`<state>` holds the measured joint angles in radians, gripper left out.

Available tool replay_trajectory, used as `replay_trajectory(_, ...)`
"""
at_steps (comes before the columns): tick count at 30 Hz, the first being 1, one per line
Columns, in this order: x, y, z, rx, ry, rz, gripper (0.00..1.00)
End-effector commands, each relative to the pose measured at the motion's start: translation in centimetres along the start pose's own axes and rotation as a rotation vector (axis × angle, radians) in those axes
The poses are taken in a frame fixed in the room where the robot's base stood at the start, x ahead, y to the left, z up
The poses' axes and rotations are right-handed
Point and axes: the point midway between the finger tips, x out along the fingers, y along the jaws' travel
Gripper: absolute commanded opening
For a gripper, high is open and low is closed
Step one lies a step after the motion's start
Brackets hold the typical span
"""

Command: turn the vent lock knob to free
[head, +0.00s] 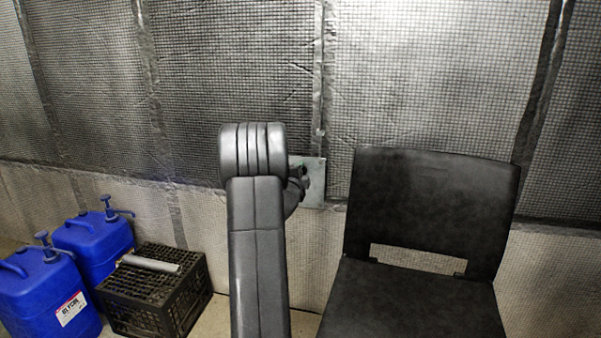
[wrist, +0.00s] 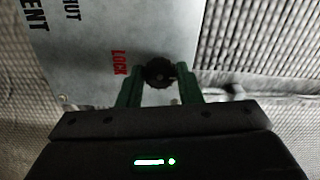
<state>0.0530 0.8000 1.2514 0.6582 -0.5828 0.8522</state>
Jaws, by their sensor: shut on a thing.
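The vent lock knob (wrist: 158,73) is a small dark round knob on a grey metal plate (wrist: 90,60) in the wrist view. Red lettering "LOCK" is beside it on the plate, and black lettering is farther left. My gripper (wrist: 158,88) has its two green fingers on either side of the knob and is shut on it. In the head view the plate (head: 316,184) shows on the wall, partly hidden behind my arm. The knob and the fingers cannot be made out clearly there.
A black chair (head: 430,215) stands close to the right of my arm. Blue jugs (head: 95,240) and a black crate (head: 150,305) with a pale cylinder (head: 150,264) on top stand at the lower left. The wall is covered in quilted padding.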

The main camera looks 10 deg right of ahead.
Motion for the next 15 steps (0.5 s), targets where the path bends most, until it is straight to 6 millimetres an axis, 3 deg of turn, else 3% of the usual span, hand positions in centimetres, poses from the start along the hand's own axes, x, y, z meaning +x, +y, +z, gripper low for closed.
replay_trajectory(15, 0.00, 0.05, 0.05, -0.068, -0.001, 0.000, 0.09)
